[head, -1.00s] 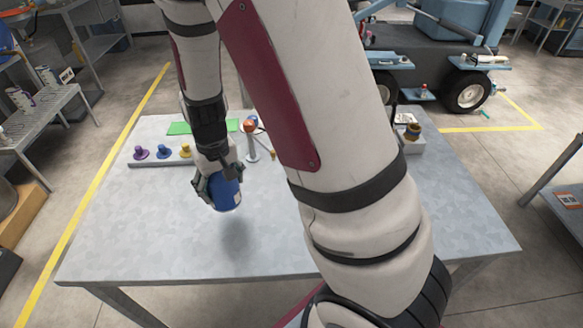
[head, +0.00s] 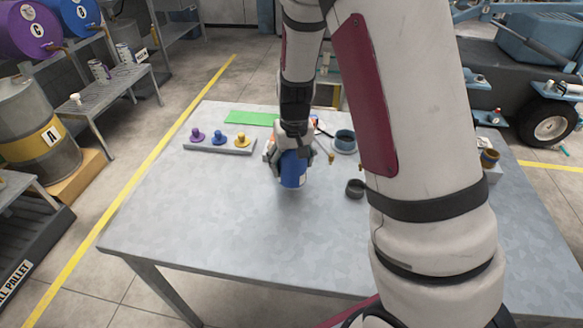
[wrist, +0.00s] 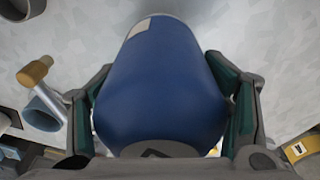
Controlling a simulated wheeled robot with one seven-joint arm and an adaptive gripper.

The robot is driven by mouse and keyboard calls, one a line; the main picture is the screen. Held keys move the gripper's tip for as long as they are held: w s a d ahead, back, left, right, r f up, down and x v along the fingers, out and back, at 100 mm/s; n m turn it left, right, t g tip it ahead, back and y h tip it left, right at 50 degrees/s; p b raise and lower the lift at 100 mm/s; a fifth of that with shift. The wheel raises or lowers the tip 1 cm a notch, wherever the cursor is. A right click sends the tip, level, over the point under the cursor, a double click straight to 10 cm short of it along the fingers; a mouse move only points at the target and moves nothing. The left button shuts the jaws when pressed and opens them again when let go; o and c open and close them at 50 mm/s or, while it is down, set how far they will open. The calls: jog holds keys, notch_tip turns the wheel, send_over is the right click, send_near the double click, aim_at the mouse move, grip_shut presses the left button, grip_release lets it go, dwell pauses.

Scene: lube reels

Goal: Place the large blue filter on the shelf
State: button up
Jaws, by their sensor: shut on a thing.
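The large blue filter (head: 292,170) is a blue cylinder with a pale label. My gripper (head: 290,160) is shut on it and holds it above the grey metal table. In the wrist view the filter (wrist: 160,85) fills the middle, with one finger of the gripper (wrist: 160,110) against each side. A grey slatted shelf (head: 118,83) stands beyond the table at the left, with a few cans and a small white item on it. It cannot be told whether this is the shelf of the task.
The metal table (head: 220,225) has clear room at its front and left. A tray (head: 220,146) with purple, blue and yellow knobs lies near a green mat (head: 250,118). A dark ring (head: 355,188) and a blue-grey cup (head: 344,140) are to the right. A drum (head: 40,130) stands at left.

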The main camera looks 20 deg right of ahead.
jog(key=shift+w+d+f, duration=0.1)
jog(key=shift+w+d, duration=0.05)
jog(key=shift+w, duration=0.35)
jog(key=shift+w+d+f, duration=0.1)
jog(key=shift+w, duration=0.4)
jog(key=shift+f, duration=1.65)
jog(key=o, duration=1.6)
jog(key=shift+f, duration=0.1)
jog(key=shift+o, duration=0.2)
